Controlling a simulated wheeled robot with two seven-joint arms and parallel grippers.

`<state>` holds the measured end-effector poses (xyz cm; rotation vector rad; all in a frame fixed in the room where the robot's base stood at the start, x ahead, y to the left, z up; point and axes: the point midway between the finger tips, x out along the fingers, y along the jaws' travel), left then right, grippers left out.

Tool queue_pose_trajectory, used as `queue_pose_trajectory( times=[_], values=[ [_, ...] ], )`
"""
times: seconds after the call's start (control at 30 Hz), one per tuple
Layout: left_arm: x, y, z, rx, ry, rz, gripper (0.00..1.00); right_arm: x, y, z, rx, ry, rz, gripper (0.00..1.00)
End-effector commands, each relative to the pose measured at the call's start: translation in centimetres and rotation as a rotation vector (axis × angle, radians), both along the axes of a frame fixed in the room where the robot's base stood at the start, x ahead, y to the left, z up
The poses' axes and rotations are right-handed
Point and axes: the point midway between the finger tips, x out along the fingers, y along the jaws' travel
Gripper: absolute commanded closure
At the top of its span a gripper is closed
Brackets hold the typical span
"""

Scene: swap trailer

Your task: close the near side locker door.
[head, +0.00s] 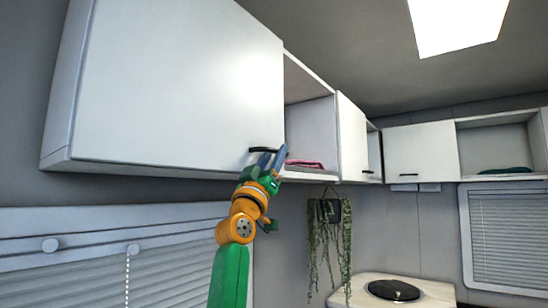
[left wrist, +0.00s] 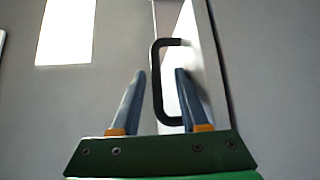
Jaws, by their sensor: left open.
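The near locker door (head: 170,85) is a large white panel filling the upper left of the head view. I cannot tell from this angle how far it stands from its frame. Its black bar handle (head: 258,150) is at the lower right corner. My left gripper (head: 272,158) is open at this handle, reaching up from below. In the left wrist view the black handle (left wrist: 156,85) stands between the two spread blue fingers of the left gripper (left wrist: 159,85), nearer the right finger. The fingers are not closed on it. My right gripper is in neither view.
Right of the door is an open compartment (head: 308,120) with a pink folded item (head: 303,165). More white lockers (head: 422,150) follow along the walls. A hanging plant (head: 328,215) and a counter (head: 430,293) are below. A blind (head: 90,265) covers the lower left.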

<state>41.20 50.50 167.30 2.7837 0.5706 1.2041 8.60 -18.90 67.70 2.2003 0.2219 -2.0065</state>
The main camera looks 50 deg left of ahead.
Motion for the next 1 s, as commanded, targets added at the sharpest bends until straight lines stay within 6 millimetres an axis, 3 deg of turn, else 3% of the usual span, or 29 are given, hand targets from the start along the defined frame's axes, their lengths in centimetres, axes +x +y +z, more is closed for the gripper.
queue_pose_trajectory(
  times=[0.2,0.33,0.87,0.93,1.0],
  values=[
    [-2.4,-1.5,-3.9,0.004,-0.005,-0.001,0.55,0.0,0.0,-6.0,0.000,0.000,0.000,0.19],
    [-3.8,-2.3,-5.0,0.003,-0.005,0.000,0.55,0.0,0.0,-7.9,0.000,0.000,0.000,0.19],
    [-4.3,-2.7,-4.8,0.002,0.001,0.001,0.55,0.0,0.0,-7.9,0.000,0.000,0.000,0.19],
    [-3.1,-3.3,-5.5,0.014,0.030,-0.003,0.55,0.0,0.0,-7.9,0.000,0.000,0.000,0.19],
    [-0.3,-4.8,-7.3,0.041,0.104,-0.012,0.55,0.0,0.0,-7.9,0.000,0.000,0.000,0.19]
  ],
)
